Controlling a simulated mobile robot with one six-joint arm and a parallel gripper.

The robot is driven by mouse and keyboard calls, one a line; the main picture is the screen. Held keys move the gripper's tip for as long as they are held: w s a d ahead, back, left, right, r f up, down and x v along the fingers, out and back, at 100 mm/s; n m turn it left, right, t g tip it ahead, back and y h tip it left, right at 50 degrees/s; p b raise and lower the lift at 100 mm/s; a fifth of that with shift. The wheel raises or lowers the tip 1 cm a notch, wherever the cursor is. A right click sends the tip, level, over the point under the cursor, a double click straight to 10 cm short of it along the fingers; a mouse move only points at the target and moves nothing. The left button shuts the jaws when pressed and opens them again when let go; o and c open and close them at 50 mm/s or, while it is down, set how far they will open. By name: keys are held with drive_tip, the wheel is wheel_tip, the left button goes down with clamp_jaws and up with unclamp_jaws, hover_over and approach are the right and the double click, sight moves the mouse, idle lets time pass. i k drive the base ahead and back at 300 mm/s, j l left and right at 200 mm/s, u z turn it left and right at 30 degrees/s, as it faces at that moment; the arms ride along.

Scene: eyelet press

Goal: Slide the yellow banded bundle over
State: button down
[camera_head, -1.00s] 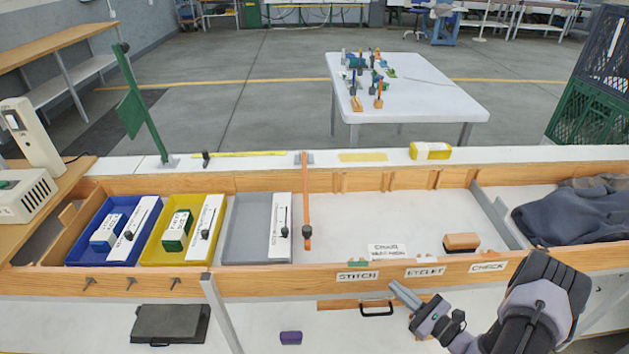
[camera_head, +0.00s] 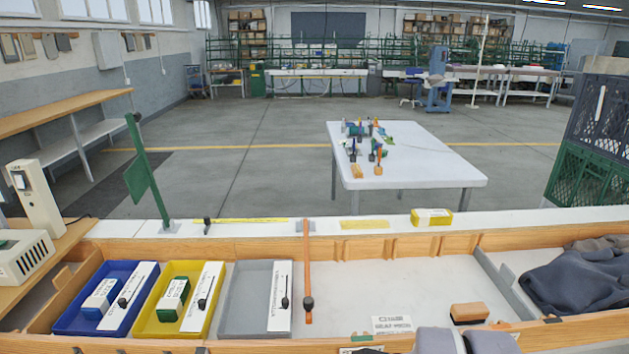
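The yellow banded bundle (camera_head: 431,217) lies on the white ledge behind the wooden tray, right of the middle in the head view. It has a pale label or band on its top. A flat yellow patch (camera_head: 364,224) lies on the same ledge to its left, with a gap between them. Only a grey part of my arm shows at the bottom edge, well in front of the bundle. My gripper's fingers are out of the frame, and nothing touches the bundle.
The wooden tray (camera_head: 200,243) holds blue, yellow and grey bins at left, an orange upright bar (camera_head: 307,270), a wooden block (camera_head: 469,313) and dark cloth (camera_head: 580,280) at right. A green post (camera_head: 148,175) stands at the ledge's left. Ledge between patch and bundle is bare.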

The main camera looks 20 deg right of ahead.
sight(419, 218)
drive_tip(key=i+l+u, duration=0.1)
drive_tip(key=l+u, duration=0.2)
drive_tip(key=l, duration=0.65)
drive_tip(key=l+u, duration=0.3)
drive_tip(key=l, duration=0.6)
drive_tip(key=k+l+u, duration=0.15)
drive_tip(key=l+u, duration=0.15)
drive_tip(key=l, duration=0.65)
